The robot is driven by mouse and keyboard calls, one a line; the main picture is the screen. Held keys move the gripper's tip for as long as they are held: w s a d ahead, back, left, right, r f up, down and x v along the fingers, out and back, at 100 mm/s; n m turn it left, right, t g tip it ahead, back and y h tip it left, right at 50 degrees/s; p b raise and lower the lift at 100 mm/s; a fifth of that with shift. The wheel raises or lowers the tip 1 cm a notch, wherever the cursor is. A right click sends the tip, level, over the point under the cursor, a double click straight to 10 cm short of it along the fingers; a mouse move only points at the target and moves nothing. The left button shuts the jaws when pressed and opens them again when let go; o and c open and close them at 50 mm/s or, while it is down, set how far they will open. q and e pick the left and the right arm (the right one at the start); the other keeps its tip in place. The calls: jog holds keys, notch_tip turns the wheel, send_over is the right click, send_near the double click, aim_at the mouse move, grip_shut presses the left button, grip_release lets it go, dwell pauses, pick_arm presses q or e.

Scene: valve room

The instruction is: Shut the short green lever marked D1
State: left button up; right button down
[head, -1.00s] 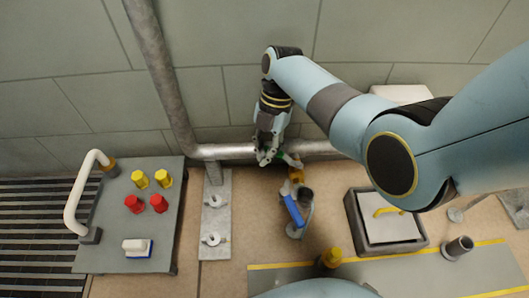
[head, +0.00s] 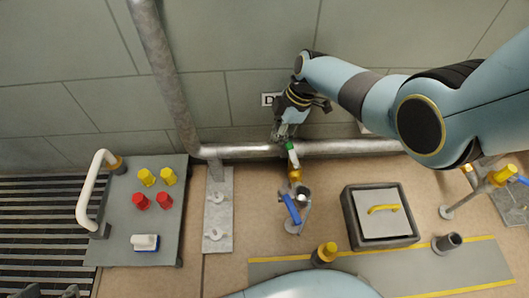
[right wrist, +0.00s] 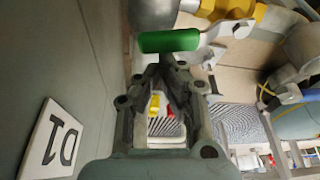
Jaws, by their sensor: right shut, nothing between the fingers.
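The short green lever (head: 292,155) lies across the front of the horizontal pipe, its lower end by a yellow fitting (head: 295,175). In the right wrist view its green grip (right wrist: 168,41) lies crosswise just beyond the fingertips, with a metal arm running right. A D1 sign (head: 268,99) is on the wall behind, partly covered by my right gripper in the head view. It shows whole in the right wrist view (right wrist: 50,140). My right gripper (head: 284,136) is shut and empty, close to the lever's upper end; I cannot tell whether they touch.
The grey pipe (head: 350,147) runs along the wall. A blue-handled fitting (head: 291,208) stands in front of the lever.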

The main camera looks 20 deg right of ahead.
jog(key=shift+w+d+m, duration=0.1)
jog(key=shift+d+m, duration=0.4)
jog(key=shift+m, duration=0.2)
pick_arm(q)
jog(key=shift+s+r+g, duration=0.15)
jog(key=shift+r+g, duration=0.15)
jog(key=shift+r, duration=0.1)
pick_arm(e)
jog(key=shift+d, duration=0.55)
pick_arm(q)
jog(key=shift+a, duration=0.15)
pick_arm(e)
jog(key=shift+w, duration=0.1)
